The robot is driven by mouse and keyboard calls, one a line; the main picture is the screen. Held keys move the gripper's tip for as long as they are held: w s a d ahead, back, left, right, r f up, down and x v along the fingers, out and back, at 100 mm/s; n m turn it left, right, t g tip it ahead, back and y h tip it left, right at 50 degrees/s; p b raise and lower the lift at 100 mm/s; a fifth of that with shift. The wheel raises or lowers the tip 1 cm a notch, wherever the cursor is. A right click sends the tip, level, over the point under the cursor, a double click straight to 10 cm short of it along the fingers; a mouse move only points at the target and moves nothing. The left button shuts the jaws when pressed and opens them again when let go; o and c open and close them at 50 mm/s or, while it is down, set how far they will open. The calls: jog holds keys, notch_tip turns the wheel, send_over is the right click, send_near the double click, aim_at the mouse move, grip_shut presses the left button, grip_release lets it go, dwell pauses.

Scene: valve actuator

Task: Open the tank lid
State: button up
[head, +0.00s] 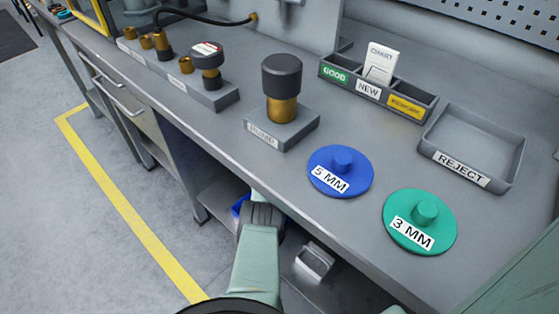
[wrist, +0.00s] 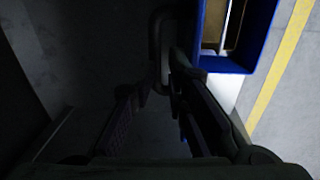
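In the wrist view, my gripper (wrist: 158,76) reaches into deep shadow with its two dark fingers apart. A dark curved bar, like a handle (wrist: 157,45), stands just ahead of and between the fingertips. Whether they touch it is too dark to tell. It seems to rise from a dark flat surface, possibly the tank lid (wrist: 95,50), but I cannot make out its edges. In the head view, my green arm goes down in front of the bench, and my gripper is hidden. A grey metal box-like thing (head: 315,260) shows below the bench edge.
A blue bin (wrist: 228,66) stands close on the right in the wrist view, beside a yellow floor line (wrist: 280,65). The grey bench (head: 190,115) overhangs the arm. On it are a blue disc (head: 341,170), a green disc (head: 420,221) and a black-capped brass cylinder (head: 282,85).

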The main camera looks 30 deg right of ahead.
jog(key=shift+o, duration=1.3)
jog(key=shift+s+a+f, duration=0.1)
jog(key=shift+a+f, duration=0.25)
jog(key=shift+f, duration=0.25)
jog(key=shift+s+a+f, duration=0.1)
jog(key=shift+a+f, duration=0.2)
jog(key=shift+f, duration=0.25)
jog(key=shift+w+r, duration=0.1)
jog(key=shift+d+r, duration=0.15)
notch_tip(320, 180, up, 7)
jog(key=shift+a, duration=0.25)
jog(key=shift+r, duration=0.1)
jog(key=shift+c, duration=0.5)
